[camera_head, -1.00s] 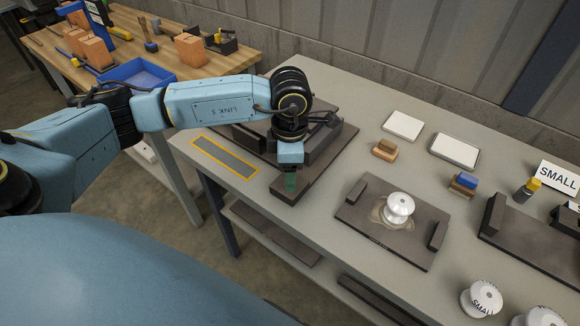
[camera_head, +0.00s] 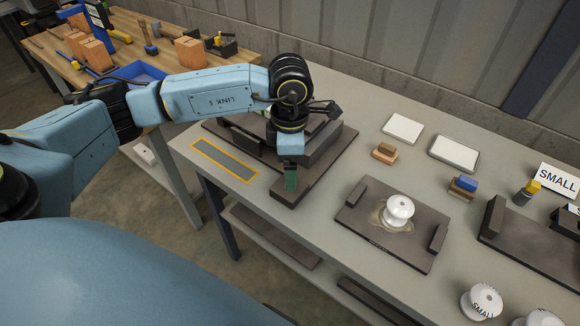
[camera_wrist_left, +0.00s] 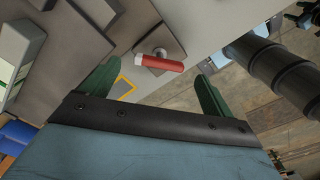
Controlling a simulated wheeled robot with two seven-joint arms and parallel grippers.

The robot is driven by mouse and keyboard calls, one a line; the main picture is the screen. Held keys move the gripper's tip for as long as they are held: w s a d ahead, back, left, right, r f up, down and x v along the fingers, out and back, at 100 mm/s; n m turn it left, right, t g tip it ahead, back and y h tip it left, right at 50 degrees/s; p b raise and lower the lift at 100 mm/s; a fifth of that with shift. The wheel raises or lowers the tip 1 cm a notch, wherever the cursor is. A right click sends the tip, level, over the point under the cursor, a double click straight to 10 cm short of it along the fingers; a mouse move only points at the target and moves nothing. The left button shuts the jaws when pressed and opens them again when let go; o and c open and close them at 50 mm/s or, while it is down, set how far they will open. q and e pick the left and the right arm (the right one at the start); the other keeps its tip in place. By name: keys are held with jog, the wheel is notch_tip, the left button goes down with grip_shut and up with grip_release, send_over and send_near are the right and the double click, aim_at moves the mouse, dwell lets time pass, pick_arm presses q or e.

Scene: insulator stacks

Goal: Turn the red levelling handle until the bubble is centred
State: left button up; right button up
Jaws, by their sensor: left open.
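The red levelling handle (camera_wrist_left: 163,63) shows in the left wrist view as a short red bar with a pale end, beside a grey block. My left gripper (camera_wrist_left: 159,72) is open, with its green fingers apart on either side of the handle in that view; they do not appear to touch it. In the head view my left gripper (camera_head: 290,180) points down over the near end of the dark fixture (camera_head: 318,177), and my arm hides the handle. No bubble can be made out. A pale part with a green strip (camera_wrist_left: 8,72) is cut off at the wrist view's left edge.
A yellow-framed grey strip (camera_head: 224,160) lies left of the fixture. A dark plate (camera_head: 415,254) carrying a white insulator (camera_head: 398,211) stands to the right, with white pads (camera_head: 403,128) behind it. A wooden bench (camera_head: 185,22) with a blue tray stands behind left.

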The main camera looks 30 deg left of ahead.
pick_arm(q)
notch_tip(320, 180, up, 10)
jog(key=shift+r, duration=0.25)
dwell(0.5)
